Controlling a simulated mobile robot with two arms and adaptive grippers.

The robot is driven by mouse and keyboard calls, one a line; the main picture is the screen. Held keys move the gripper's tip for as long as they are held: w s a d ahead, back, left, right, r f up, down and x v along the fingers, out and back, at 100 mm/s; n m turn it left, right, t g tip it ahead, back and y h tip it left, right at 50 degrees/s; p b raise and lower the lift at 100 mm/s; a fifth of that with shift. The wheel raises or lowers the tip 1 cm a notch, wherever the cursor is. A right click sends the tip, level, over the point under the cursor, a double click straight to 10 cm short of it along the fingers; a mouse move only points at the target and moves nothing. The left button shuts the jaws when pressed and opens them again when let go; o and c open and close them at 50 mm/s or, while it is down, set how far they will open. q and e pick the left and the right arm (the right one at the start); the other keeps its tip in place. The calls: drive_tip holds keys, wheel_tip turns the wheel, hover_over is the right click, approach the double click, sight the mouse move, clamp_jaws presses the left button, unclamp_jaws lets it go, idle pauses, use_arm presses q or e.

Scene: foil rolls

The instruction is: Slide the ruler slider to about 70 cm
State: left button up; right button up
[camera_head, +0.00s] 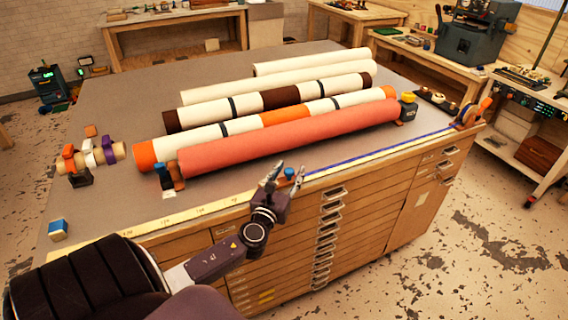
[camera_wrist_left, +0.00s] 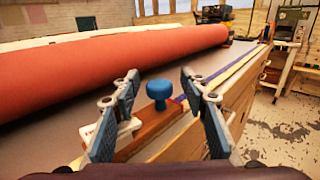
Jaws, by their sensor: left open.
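The ruler (camera_head: 206,210) is a pale yellow strip along the front edge of the cabinet top, with marks too small to read surely. The slider has a round blue knob (camera_head: 290,174) and sits on the ruler near the middle of that edge. In the left wrist view the knob (camera_wrist_left: 160,92) stands upright on a brown wooden base (camera_wrist_left: 153,126). My left gripper (camera_head: 286,176) is open, with one finger on each side of the knob in view. I see no clear contact with it. My right gripper is not in view.
A red roll (camera_head: 290,135) lies just behind the ruler, with several other rolls behind it. A blue box (camera_head: 58,230) sits at the left front corner. The ruler strip between slider and holder looks clear.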

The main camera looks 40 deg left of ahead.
use_arm(q)
drive_tip(key=v, duration=1.1)
drive_tip(key=shift+s+d, duration=0.15)
drive_tip(key=shift+s, duration=0.15)
